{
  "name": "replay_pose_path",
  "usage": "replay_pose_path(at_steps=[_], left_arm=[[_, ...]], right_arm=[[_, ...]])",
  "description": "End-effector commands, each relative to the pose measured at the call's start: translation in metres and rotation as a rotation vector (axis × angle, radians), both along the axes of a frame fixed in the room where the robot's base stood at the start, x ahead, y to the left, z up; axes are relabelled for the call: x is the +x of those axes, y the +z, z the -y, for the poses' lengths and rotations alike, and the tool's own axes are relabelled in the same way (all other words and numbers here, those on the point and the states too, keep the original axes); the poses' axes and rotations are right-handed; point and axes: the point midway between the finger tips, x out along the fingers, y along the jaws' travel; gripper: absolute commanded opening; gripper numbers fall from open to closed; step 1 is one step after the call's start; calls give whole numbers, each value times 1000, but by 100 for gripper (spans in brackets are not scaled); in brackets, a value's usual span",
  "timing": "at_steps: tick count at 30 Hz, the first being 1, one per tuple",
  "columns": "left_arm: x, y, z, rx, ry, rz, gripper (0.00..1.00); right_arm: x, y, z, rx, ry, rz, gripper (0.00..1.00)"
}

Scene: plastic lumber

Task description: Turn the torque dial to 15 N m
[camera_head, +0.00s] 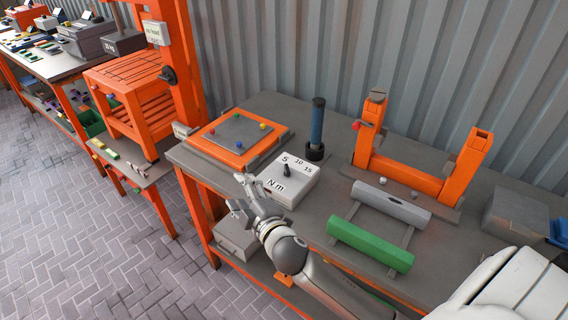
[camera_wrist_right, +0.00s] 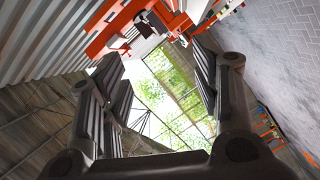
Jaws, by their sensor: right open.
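The torque dial is a small dark knob (camera_head: 286,170) on a white box (camera_head: 291,190) marked 5, 10, 15 and N m. The box sits near the left front of the grey workbench (camera_head: 321,207). The knob seems to point toward the 5, but it is too small to be sure. My right gripper (camera_head: 244,180) is just left of the box, apart from the knob. In the right wrist view its fingers (camera_wrist_right: 155,62) are spread with nothing between them. That view faces upward and does not show the dial. My left gripper is out of view.
An orange-framed plate (camera_head: 238,132) with coloured knobs lies behind the box on the left. A blue-black upright cylinder (camera_head: 317,128) stands behind it. Green (camera_head: 370,243) and grey (camera_head: 391,205) bars and an orange stand (camera_head: 407,174) are to the right.

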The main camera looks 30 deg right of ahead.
Motion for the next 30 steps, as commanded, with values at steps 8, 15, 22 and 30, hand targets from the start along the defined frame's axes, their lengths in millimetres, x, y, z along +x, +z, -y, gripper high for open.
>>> replay_pose_path(at_steps=[8, 15, 22, 30], left_arm=[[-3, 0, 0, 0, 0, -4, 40], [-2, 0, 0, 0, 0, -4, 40], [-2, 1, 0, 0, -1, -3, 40], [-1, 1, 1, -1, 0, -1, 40]], right_arm=[[49, 99, -74, -535, 355, 463, 57], [54, 118, -133, -1044, 697, 761, 57], [57, 84, -136, -1533, 1073, 900, 57], [69, 40, -46, -2009, 1598, 795, 57]])
